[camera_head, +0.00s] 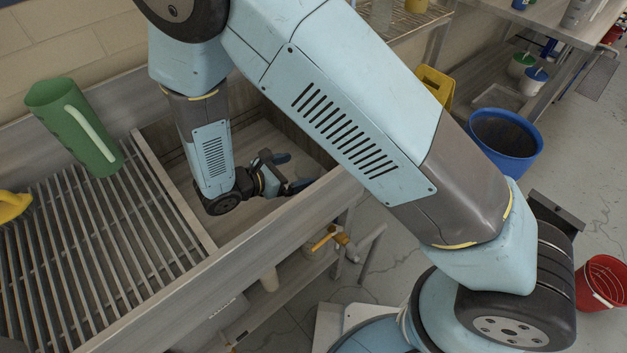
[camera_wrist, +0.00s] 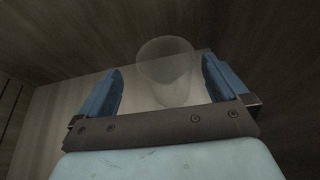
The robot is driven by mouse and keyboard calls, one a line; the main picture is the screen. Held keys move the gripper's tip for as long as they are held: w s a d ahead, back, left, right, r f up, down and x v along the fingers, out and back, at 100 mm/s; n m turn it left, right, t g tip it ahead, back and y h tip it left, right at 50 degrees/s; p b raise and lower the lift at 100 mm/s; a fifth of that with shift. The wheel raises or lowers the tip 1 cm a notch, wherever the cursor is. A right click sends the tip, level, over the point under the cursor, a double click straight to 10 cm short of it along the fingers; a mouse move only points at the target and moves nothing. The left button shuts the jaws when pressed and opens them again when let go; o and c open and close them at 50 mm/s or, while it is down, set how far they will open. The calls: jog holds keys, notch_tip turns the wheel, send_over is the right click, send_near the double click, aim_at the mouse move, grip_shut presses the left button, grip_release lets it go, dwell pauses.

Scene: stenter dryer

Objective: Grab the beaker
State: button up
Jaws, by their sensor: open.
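A clear, see-through beaker (camera_wrist: 167,72) shows in the wrist view, just beyond and between my fingers, nearer the right one. Its rim is towards the camera's far side and its outline is faint. My gripper (camera_wrist: 161,85) is open, with its two blue fingers spread apart, and I cannot tell whether the beaker is within their reach. In the head view my gripper (camera_head: 289,173) is low inside the metal sink basin (camera_head: 180,165), near its right wall. The beaker cannot be made out in the head view.
A slatted rack (camera_head: 90,245) fills the left of the sink unit. A green jug (camera_head: 75,125) and a yellow object (camera_head: 12,206) are there. The basin's walls stand close around my gripper. A blue bucket (camera_head: 503,150) and a red bucket (camera_head: 602,283) stand at the right.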

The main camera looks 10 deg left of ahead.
aim_at(318, 166)
jog(key=shift+s+d+x, duration=0.1)
jog(key=shift+d+x, duration=0.05)
jog(key=shift+x, duration=1.45)
jog(key=shift+s+d+x, duration=0.1)
jog(key=shift+x, duration=1.55)
jog(key=c, duration=1)
